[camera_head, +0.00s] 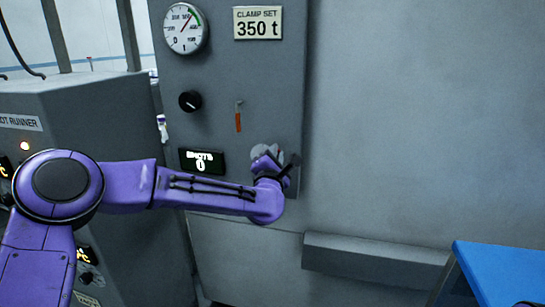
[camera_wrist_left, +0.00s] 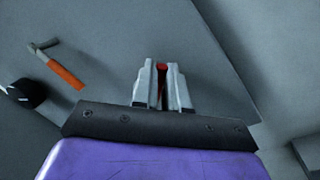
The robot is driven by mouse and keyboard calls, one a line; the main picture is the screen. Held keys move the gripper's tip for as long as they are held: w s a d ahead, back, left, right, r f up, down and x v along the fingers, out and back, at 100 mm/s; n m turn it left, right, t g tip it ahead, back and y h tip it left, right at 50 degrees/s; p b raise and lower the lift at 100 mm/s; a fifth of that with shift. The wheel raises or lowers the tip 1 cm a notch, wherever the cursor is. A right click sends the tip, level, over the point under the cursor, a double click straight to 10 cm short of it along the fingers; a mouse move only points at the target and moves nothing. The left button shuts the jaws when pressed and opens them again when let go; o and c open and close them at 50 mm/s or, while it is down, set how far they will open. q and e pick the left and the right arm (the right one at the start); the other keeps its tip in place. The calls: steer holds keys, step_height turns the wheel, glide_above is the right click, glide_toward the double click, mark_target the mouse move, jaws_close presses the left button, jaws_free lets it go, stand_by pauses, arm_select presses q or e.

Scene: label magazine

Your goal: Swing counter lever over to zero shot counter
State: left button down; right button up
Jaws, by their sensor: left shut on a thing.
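My left gripper (camera_head: 267,153) is at the grey machine panel, just right of the shot display. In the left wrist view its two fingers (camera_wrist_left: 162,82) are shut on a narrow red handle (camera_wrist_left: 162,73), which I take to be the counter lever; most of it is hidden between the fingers. The shot display (camera_head: 201,162) reads "SHOTS 0". A separate lever with an orange grip (camera_head: 238,121) hangs above and left of the gripper, apart from it, and also shows in the left wrist view (camera_wrist_left: 66,75). My right gripper is not in view.
A black knob (camera_head: 190,101), a round gauge (camera_head: 185,29) and a "CLAMP SET 350 t" plate (camera_head: 257,23) are on the panel. A grey hot runner cabinet (camera_head: 95,110) stands left. A grey ledge (camera_head: 375,260) and a blue surface (camera_head: 500,270) lie lower right.

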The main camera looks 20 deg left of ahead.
arm_select(q)
steer(key=shift+d+f+m, duration=0.15)
steer(key=shift+m, duration=0.15)
steer(key=c, duration=1.2)
jaws_free()
steer(key=shift+o, duration=0.2)
steer(key=shift+s, duration=0.1)
steer(key=b+v, duration=0.2)
steer(key=v, duration=0.8)
steer(key=shift+s, duration=0.2)
